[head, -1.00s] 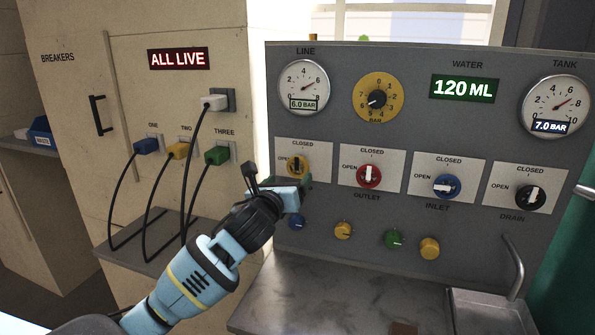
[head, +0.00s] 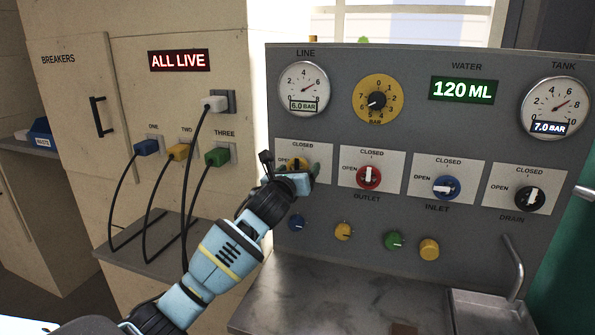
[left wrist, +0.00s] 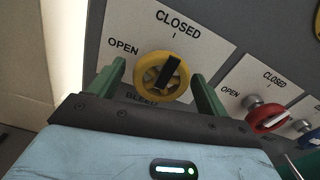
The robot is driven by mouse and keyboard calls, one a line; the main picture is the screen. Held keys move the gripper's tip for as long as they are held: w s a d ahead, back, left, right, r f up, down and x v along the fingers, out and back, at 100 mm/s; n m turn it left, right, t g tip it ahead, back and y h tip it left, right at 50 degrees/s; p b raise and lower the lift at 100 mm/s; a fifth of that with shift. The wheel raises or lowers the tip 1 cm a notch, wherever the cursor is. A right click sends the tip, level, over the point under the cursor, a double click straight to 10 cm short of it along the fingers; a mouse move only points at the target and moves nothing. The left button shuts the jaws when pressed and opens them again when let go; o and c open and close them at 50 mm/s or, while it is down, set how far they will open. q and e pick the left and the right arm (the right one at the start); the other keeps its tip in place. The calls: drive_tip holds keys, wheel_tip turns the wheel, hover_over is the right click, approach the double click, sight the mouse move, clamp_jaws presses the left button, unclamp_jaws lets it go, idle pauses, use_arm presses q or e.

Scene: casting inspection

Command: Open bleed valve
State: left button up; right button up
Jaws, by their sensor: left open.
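The bleed valve is a yellow round knob (left wrist: 162,76) with a black bar handle. In the left wrist view the bar points up toward the CLOSED mark, with OPEN at the left. The lettering BLEED below it is partly hidden. In the head view the yellow knob (head: 297,162) shows just above my left gripper (head: 300,169), which covers part of its plate. My left gripper (left wrist: 161,90) is open, with one green finger on each side of the knob. Gaps show between fingers and knob; no contact is visible. My right gripper is not in view.
A red outlet valve (head: 369,177), a blue inlet valve (head: 447,187) and a black drain valve (head: 530,201) stand to the right. Small knobs sit below, including a blue one (head: 296,223). Plugged cables (head: 215,156) hang at left. The line gauge (head: 303,88) reads 6.0 bar.

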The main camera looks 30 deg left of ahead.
use_arm(q)
drive_tip(key=shift+c, duration=0.5)
drive_tip(key=c, duration=0.9)
drive_tip(key=shift+n, duration=0.3)
drive_tip(key=n, duration=0.3)
drive_tip(key=shift+w+n, duration=0.1)
drive_tip(key=shift+n, duration=0.2)
drive_tip(key=n, duration=0.4)
drive_tip(key=shift+d+n, duration=0.1)
drive_tip(key=shift+n, duration=0.2)
drive_tip(key=n, duration=0.4)
drive_tip(key=shift+r+n, duration=0.1)
drive_tip(key=shift+n, duration=0.2)
drive_tip(key=shift+r+n, duration=0.1)
drive_tip(key=shift+n, duration=2.1)
